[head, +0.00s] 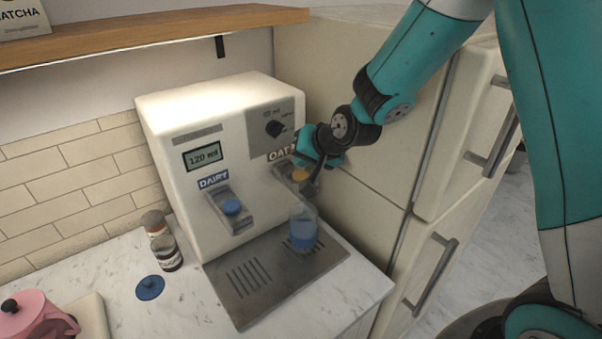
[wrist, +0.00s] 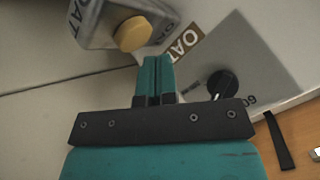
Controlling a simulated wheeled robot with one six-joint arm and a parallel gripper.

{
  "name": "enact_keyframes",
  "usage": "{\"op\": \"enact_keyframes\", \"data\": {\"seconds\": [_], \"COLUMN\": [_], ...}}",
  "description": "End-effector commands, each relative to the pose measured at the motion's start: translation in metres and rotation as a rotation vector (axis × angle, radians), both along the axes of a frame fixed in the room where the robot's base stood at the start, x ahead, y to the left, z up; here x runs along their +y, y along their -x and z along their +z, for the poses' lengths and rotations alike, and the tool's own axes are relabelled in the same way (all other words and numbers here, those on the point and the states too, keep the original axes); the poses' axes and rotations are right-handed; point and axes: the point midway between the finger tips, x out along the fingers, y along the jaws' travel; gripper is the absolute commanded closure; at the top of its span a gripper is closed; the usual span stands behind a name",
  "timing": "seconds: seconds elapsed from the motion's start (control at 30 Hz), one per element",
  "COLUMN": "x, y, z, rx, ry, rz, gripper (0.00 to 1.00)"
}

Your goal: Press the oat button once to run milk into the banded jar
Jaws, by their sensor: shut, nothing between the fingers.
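The white milk machine (head: 165,130) has an orange-yellow oat button (head: 300,175) under its OAT label, partly hidden behind my gripper. The button also shows in the wrist view (wrist: 133,33), just beyond and left of the fingertips. My gripper (head: 302,150) is shut and empty, close to the machine's front by the OAT label. In the wrist view, my gripper's fingertips (wrist: 155,60) show a gap to the button. The clear jar with a blue band (head: 302,236) stands upright on the drip tray (head: 233,298) below the oat outlet.
A blue dairy button (head: 232,207) is at the left outlet. The display (head: 203,155) reads 120 ml, and a dark knob (head: 275,128) sits upper right. Two small jars (head: 168,254), a blue lid (head: 150,287) and a pink pot (head: 38,315) are left. A fridge (head: 350,120) stands right.

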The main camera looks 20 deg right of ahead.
Motion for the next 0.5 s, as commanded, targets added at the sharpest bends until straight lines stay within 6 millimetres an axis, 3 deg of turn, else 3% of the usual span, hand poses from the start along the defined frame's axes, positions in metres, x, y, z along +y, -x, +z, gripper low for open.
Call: {"op": "enact_keyframes", "data": {"seconds": [0.5], "x": [0.0001], "y": [0.0002], "z": [-0.0046], "rx": [0.0], "ry": [0.0], "rz": [0.0], "gripper": [1.0]}}
